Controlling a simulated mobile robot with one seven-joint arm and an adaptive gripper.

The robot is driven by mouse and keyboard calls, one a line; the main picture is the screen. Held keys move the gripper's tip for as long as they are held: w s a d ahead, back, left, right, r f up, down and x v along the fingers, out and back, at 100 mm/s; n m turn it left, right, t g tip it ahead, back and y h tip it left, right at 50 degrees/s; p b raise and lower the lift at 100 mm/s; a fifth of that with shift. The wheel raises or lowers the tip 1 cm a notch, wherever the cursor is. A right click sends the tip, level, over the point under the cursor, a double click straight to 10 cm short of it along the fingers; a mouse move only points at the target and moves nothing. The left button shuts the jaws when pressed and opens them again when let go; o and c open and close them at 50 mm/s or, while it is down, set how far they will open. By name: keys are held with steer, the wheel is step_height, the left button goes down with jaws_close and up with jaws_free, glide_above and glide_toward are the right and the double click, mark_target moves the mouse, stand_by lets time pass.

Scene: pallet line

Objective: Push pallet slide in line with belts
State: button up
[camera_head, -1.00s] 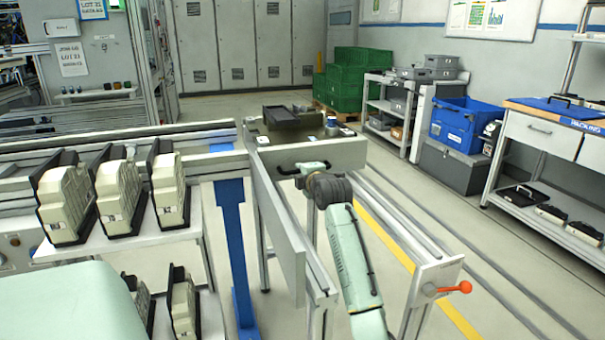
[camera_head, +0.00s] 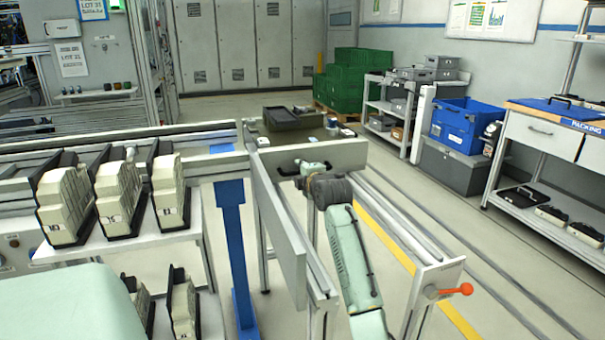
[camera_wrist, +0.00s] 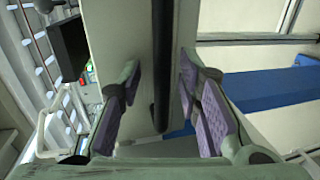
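The pallet slide (camera_head: 340,153) is a carriage with a grey front panel, at the far end of its rails, beside the end of the belt line (camera_head: 215,143). It carries a dark tray (camera_head: 284,118) and small items. A black handle is on its front panel; in the wrist view the handle (camera_wrist: 160,70) is a dark vertical bar. My gripper (camera_wrist: 160,95) has its purple-padded fingers apart, one on each side of the bar, with visible gaps. In the head view my gripper (camera_head: 305,168) is at the front panel, largely hidden by my wrist.
Two long rails (camera_head: 400,235) run towards me, ending at a plate with an orange lever (camera_head: 455,290). A blue post (camera_head: 233,250) stands under the belt end. Beige parts in black holders (camera_head: 120,195) stand on a white shelf at the left. Floor right of the rails is clear.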

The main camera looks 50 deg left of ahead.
steer(key=v, duration=1.2)
steer(key=shift+f, duration=0.1)
